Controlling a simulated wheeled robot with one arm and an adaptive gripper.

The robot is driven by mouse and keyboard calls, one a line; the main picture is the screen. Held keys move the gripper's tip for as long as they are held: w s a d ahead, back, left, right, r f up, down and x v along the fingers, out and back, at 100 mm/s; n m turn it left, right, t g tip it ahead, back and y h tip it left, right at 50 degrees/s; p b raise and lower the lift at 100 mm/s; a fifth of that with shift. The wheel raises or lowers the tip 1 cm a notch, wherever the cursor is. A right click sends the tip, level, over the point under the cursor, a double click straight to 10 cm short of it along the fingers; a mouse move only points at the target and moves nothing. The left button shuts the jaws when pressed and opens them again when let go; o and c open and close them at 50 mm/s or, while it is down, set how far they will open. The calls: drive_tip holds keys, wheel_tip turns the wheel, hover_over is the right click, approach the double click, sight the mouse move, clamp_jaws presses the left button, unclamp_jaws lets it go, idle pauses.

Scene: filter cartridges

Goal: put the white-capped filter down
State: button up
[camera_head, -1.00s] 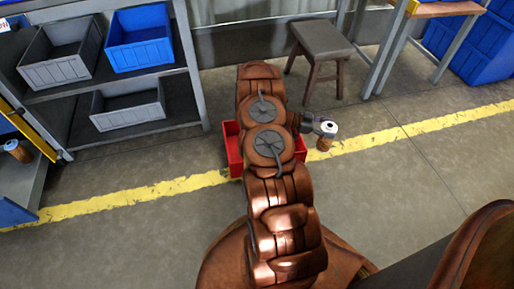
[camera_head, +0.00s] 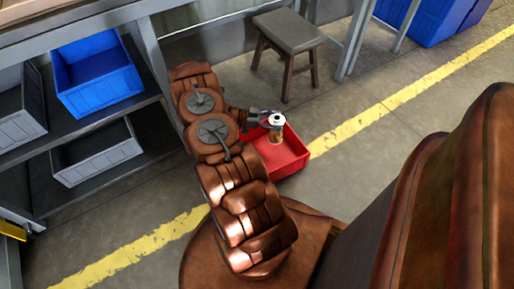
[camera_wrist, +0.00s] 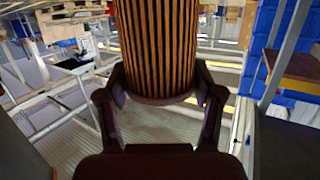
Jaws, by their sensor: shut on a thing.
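The white-capped filter (camera_head: 276,122) is upright, with an orange-brown body below its pale cap. My gripper (camera_head: 262,119) reaches in from the left and is shut on it. In the head view the filter overlaps the inside of a red crate (camera_head: 296,160); I cannot tell its height above the crate floor. In the wrist view the filter's brown pleated body (camera_wrist: 160,40) stands between the two dark fingers of my gripper (camera_wrist: 161,92). Its cap is out of that view. My arm hides the crate's left part.
A grey stool (camera_head: 289,35) stands behind the crate. A shelf at left holds a blue bin (camera_head: 95,80) and a grey bin (camera_head: 98,155). Large blue bins (camera_head: 440,18) stand at the back right. The floor right of the crate is clear, with a yellow line (camera_head: 370,118).

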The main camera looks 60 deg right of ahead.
sight(274, 135)
wheel_tip(274, 135, down, 10)
drive_tip(key=b, duration=0.3)
drive_tip(key=shift+r, duration=0.25)
drive_tip(key=shift+f, duration=0.65)
drive_tip(key=o, duration=1.6)
drive_tip(key=shift+c, duration=0.2)
drive_tip(key=shift+r, duration=0.2)
drive_tip(key=shift+r, duration=0.5)
drive_tip(key=p+v, duration=0.2)
drive_tip(key=v, duration=0.5)
drive_tip(key=shift+w, duration=0.25)
drive_tip(key=shift+a, duration=0.15)
